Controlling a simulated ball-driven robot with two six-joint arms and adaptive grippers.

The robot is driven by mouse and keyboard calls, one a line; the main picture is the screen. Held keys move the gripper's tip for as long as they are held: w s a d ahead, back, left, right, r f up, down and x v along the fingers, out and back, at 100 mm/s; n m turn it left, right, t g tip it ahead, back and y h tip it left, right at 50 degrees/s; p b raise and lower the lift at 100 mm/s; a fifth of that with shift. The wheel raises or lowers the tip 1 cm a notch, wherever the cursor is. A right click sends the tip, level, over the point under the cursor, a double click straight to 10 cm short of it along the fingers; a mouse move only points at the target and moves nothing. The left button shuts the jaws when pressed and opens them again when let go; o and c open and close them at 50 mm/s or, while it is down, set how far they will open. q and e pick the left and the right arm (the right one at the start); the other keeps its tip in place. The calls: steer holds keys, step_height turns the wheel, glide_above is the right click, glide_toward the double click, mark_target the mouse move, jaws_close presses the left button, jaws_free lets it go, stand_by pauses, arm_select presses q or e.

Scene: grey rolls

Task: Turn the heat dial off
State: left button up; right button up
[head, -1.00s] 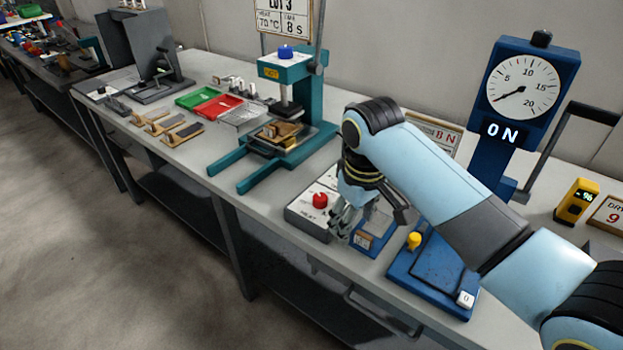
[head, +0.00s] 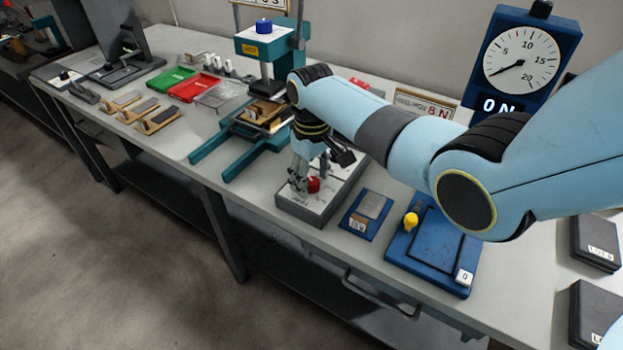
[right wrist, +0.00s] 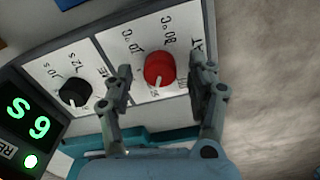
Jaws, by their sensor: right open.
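The red heat dial (head: 313,185) sits on the front part of a grey control box (head: 318,216) on the bench. In the right wrist view the red dial (right wrist: 159,69) has a white pointer mark and stands on a white plate with temperature markings. My right gripper (head: 304,184) is above the box at the dial. In the right wrist view its open fingers (right wrist: 162,82) are on either side of the dial, with a gap to each side. A black time dial (right wrist: 75,93) is beside it on the same box. My left gripper is not in view.
A teal press (head: 258,110) stands left of the box. A green display (right wrist: 30,125) is beside the black dial. Red and green trays (head: 194,88) lie farther left.

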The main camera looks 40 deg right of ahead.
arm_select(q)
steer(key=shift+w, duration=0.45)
arm_select(e)
steer(key=shift+f, duration=0.35)
steer(key=c, duration=1.1)
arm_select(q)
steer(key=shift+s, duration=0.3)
arm_select(e)
steer(key=shift+c, duration=0.2)
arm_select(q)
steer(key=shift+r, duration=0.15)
arm_select(e)
steer(key=shift+r+n, duration=0.1)
steer(key=shift+n, duration=0.2)
